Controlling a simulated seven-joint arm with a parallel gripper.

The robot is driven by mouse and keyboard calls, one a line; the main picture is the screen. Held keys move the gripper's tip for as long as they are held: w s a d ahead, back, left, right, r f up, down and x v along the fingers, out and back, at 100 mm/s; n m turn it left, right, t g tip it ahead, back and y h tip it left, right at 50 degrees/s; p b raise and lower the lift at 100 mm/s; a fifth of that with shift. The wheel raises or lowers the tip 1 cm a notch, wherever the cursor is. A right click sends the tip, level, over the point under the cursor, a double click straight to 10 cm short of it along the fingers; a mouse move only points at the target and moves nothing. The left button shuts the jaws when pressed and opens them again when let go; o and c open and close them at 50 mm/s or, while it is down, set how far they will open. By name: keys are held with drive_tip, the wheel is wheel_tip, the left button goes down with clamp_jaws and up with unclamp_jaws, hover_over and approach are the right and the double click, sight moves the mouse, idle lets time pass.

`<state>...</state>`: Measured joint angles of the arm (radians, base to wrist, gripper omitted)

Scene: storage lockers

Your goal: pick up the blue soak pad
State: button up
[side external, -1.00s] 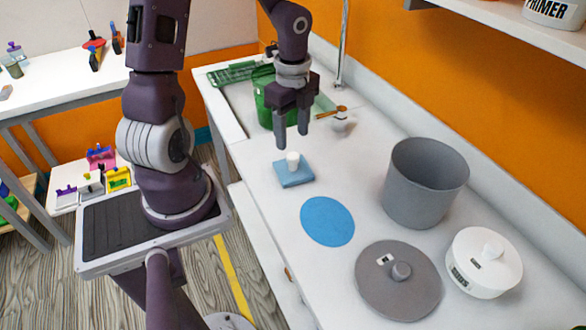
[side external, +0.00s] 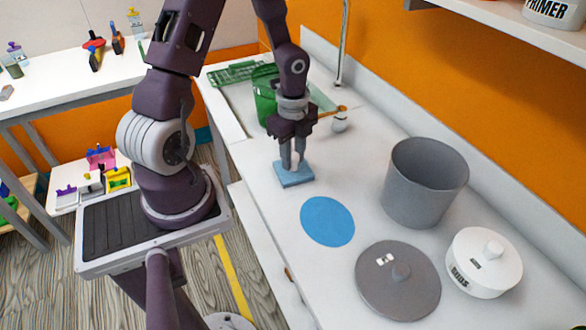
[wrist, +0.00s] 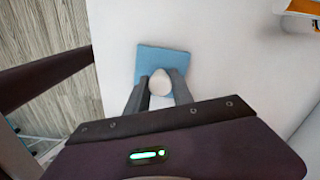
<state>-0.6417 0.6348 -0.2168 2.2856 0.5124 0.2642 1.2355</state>
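The blue soak pad (side external: 294,177) is a flat blue square with a white knob on top. It lies on the white counter, left of the blue round disc. My gripper (side external: 293,163) points straight down over the pad, its two fingers close together on either side of the knob. In the wrist view the white knob (wrist: 160,83) sits between the fingertips, with the pad (wrist: 150,60) spread flat beneath. The fingers look shut on the knob; the side view hides most of it. The pad appears to rest on the counter.
A blue round disc (side external: 327,221), a grey bucket (side external: 423,185), a grey lid (side external: 398,300) and a white knobbed container (side external: 484,265) stand on the counter (side external: 250,195). A green container (side external: 265,95) is behind my gripper. An orange wall borders the counter.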

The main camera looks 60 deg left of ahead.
sight(293, 155)
clamp_jaws()
wheel_tip(293, 155, up, 10)
drive_tip(key=shift+r, duration=0.1)
idle(0.8)
